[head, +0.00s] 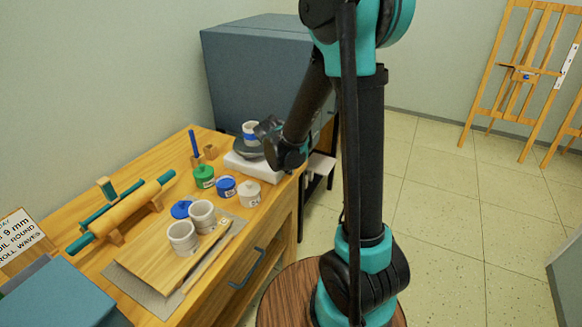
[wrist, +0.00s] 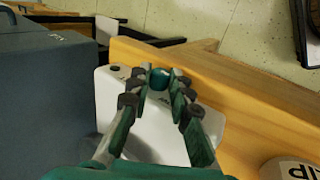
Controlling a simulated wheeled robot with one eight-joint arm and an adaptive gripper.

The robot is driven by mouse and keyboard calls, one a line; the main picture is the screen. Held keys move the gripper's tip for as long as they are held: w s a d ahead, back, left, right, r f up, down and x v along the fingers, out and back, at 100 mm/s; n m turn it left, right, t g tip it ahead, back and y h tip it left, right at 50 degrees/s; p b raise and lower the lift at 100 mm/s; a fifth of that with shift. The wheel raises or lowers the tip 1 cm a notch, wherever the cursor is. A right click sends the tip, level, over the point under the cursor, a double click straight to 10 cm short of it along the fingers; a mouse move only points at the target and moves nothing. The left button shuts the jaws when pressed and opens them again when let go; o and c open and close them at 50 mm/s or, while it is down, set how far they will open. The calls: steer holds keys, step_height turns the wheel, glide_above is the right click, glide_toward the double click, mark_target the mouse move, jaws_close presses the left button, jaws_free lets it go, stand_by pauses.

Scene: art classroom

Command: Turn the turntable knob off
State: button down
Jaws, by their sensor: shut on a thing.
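The turntable has a white base (head: 258,169) and a dark round plate (head: 240,152), and it stands at the right end of the wooden table. Its white base also shows in the wrist view (wrist: 108,98). A teal round knob (wrist: 159,79) sits near the base's edge. My gripper (wrist: 158,86) is shut on the knob, with its dark fingertips on either side. In the head view my wrist and forearm hide the knob and fingertips. The knob's on or off setting cannot be made out.
A blue-banded jar (head: 251,134) stands on the turntable plate. Green (head: 204,177), blue (head: 226,187) and white (head: 249,194) pots stand close in front. A large blue-grey cabinet (head: 255,70) is behind.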

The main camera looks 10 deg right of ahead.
steer(key=c, duration=1.4)
jaws_free()
steer(key=shift+o, duration=0.2)
